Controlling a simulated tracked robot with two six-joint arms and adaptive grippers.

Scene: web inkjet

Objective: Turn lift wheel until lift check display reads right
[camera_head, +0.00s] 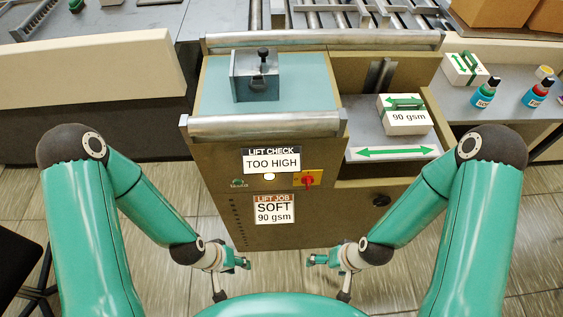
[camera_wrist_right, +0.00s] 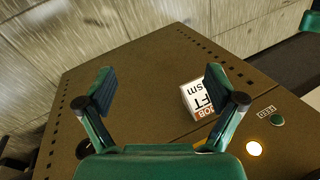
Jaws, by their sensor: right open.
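The lift check display (camera_head: 271,160) on the machine's front reads TOO HIGH. Below it a lift job card (camera_head: 274,208) reads SOFT 90 gsm; part of it shows in the right wrist view (camera_wrist_right: 198,99). A dark round knob (camera_head: 381,200) sits on the front right, under the side shelf; I cannot tell if it is the lift wheel. My left gripper (camera_head: 232,279) is low in front of the machine, apart from it, and looks open and empty. My right gripper (camera_head: 331,278), also in its wrist view (camera_wrist_right: 160,92), is open and empty, fingers wide apart, left of and below the knob.
A red switch (camera_head: 308,180), a lit white button (camera_head: 269,176) and a green button (camera_head: 238,183) are on the front panel. A block with a black lever (camera_head: 255,75) stands on top. A 90 gsm pack (camera_head: 403,115) lies on the right shelf. Floor before the machine is clear.

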